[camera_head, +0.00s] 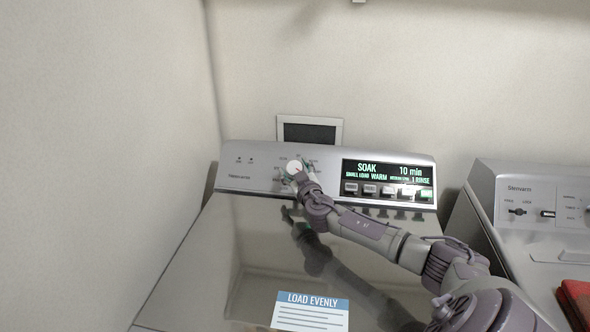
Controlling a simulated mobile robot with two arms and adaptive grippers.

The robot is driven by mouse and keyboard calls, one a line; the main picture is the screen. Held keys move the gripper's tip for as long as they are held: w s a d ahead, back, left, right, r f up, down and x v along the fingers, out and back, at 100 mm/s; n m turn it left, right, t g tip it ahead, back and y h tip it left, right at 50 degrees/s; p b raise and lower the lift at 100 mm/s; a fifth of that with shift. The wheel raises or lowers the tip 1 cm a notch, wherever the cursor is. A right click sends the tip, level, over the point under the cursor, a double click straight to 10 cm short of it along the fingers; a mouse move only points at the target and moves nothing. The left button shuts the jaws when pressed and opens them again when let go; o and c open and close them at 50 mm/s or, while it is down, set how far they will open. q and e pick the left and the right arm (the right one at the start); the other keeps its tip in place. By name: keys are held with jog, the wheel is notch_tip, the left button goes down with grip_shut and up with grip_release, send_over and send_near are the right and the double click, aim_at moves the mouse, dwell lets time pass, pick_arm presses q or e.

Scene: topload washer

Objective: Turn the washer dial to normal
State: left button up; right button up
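The washer (190,262) stands in front of me with its glossy lid closed. Its sloped control panel (245,179) is at the back. The round white dial (294,166) is on the panel, left of the display. The lit display (376,169) reads SOAK, 10 min, WARM and 1 RINSE. My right arm reaches in from the lower right, and my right gripper (293,174) is at the dial with its fingers around the lower part of it. The fingers are too small to tell whether they grip it. My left gripper is not in view.
Several buttons (370,188) sit under the display. A LOAD EVENLY label (310,312) is on the lid. A second machine (535,212) stands at the right, with a red cloth (577,298) on it. A wall is close on the left.

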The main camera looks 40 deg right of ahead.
jog(key=c, duration=0.7)
jog(key=shift+n+y, duration=0.4)
jog(key=shift+y, duration=0.1)
